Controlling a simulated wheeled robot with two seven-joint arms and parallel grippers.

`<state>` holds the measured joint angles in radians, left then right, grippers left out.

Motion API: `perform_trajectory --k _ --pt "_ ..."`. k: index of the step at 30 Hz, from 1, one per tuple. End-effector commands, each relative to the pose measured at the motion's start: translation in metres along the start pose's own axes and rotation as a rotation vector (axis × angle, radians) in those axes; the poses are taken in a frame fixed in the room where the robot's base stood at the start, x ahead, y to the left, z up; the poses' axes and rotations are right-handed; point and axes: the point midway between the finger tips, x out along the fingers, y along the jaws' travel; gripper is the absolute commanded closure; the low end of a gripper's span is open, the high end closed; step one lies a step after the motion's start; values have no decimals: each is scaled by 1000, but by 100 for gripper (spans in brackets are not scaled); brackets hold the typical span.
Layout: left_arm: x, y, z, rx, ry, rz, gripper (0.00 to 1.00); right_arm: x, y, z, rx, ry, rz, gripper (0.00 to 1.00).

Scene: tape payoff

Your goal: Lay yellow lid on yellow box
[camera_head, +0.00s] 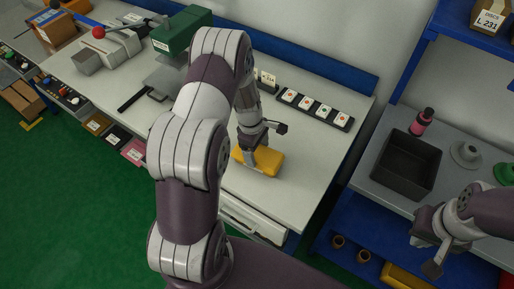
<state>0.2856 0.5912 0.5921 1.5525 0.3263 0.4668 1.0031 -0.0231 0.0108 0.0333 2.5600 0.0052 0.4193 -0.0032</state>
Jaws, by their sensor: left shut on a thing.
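My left gripper (249,158) reaches down over the bench and is shut on a yellow piece, which looks like the yellow lid (268,162). The yellow piece is at the front part of the white bench top. I cannot make out a separate yellow box; lid and box cannot be told apart here, and my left arm hides part of the area. I cannot tell whether the yellow piece rests on something or is held just above. My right gripper (427,256) is open and empty at the right, in front of the grey side bench.
A black tray (408,164), a pink bottle (422,121) and a grey disc-shaped part (465,154) stand on the side bench. A black strip with white tiles (315,109) lies at the bench's back. A green box (181,33) stands further left. Bench right of the yellow piece is clear.

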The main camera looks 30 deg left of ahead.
Motion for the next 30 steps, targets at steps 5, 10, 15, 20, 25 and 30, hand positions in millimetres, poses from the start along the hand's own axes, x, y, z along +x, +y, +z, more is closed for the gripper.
perform_trajectory --k 5,10,15,20,25,30 --pt "0 0 0 0 0 0 48 0 0 0 0 0 0 100" --pt "0 0 0 0 0 0 2 0 0 0 0 0 0 100" --pt "0 0 0 0 0 0 0 0 0 0 0 0 0 100" --pt "-9 1 0 0 0 2 0 2 0 0 0 0 0 100" --pt "-51 1 -1 0 2 7 0 9 0 1 0 0 0 100" --pt "-95 1 -1 1 2 5 0 15 0 2 0 0 0 100"
